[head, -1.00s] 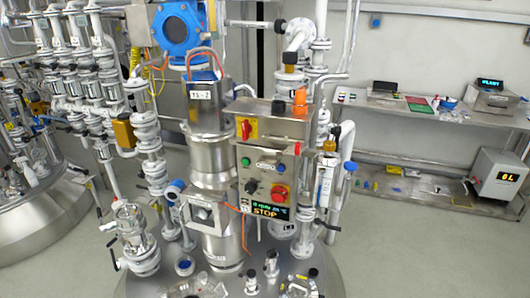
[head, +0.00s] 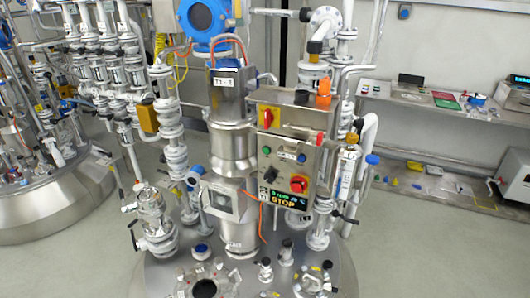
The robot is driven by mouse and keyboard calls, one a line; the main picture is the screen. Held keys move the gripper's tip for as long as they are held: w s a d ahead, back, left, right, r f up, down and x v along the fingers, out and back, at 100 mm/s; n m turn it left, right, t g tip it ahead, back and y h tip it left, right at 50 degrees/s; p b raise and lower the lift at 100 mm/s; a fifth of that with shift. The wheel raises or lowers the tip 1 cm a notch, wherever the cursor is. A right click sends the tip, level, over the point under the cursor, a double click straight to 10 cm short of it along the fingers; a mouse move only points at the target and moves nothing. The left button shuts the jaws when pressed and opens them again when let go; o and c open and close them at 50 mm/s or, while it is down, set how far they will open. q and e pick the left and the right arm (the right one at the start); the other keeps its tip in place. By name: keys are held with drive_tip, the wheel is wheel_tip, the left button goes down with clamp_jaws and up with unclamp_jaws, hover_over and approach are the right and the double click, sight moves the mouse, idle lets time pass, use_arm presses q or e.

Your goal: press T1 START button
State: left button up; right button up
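The control box (head: 287,168) is a steel panel mounted beside the mixer drive column, tilted slightly in the head view. On its face are a small green button (head: 266,150) at upper left and a blue button (head: 301,157) at upper right. Below them are a black knob (head: 270,175) and a red mushroom button on yellow (head: 298,184). The display (head: 293,198) reads STOP. The drive housing (head: 226,85) bears a label that looks like T1-1. Button lettering is too small to read. Neither of my grippers is in view.
A steel box with a red-yellow switch (head: 268,117) sits above the panel. Pipes and valves (head: 343,170) stand close on its right. The vessel lid (head: 160,270) carries several fittings. Shelves with items (head: 425,112) line the right wall. Floor is clear at lower right (head: 430,250).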

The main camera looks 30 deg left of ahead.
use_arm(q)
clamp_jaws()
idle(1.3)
